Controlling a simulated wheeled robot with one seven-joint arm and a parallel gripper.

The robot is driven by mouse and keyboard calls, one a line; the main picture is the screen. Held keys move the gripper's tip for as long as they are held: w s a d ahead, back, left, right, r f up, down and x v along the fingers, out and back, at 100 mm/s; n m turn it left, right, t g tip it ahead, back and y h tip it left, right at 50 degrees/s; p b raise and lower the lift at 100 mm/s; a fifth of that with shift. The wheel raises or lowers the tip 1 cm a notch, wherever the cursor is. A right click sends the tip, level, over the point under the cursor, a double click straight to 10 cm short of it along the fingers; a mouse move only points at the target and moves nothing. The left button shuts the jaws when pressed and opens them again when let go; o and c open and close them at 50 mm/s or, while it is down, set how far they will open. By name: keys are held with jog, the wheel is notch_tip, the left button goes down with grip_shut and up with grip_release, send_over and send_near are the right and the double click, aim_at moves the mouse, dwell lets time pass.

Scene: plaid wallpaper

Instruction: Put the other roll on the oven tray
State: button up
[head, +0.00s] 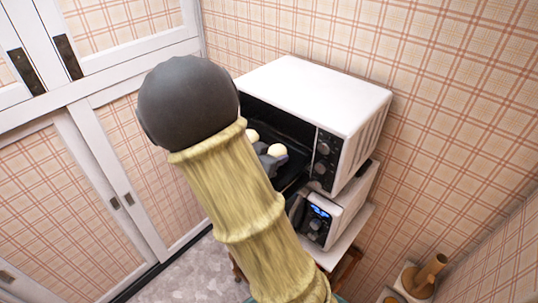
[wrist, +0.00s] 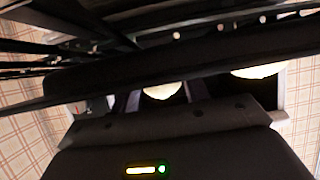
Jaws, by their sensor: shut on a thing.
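The white oven (head: 318,95) stands open at the front, with the dark oven tray (head: 292,172) partly showing inside its mouth. Two pale round rolls show there in the head view. The nearer roll (head: 277,150) is at my grey gripper (head: 270,160), and the other roll (head: 252,135) is farther left and partly hidden by my arm. In the wrist view, my gripper (wrist: 162,100) is shut on the held roll (wrist: 162,91), between its fingers. The other roll (wrist: 258,71) is to the right, apart from the fingers. Whether the held roll touches the tray cannot be told.
A smaller white appliance with a lit blue display (head: 320,213) stands under the oven. A wooden stand with mugs (head: 430,272) is at the lower right. White sliding cabinet doors (head: 110,170) fill the left. The oven's side walls and top are close around my gripper.

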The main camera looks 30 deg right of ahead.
jog(key=shift+s, duration=0.1)
jog(key=shift+a+f, duration=0.1)
jog(key=o, duration=1)
jog(key=shift+w, duration=0.2)
jog(key=shift+w+a, duration=0.1)
jog(key=b+v, duration=0.1)
jog(key=v, duration=0.7)
jog(key=b+v, duration=0.1)
jog(key=v, duration=0.3)
jog(key=shift+s+d+b, duration=0.2)
jog(key=shift+s+b, duration=0.1)
jog(key=shift+b, duration=0.05)
jog(key=shift+s+a, duration=0.1)
jog(key=shift+a, duration=0.1)
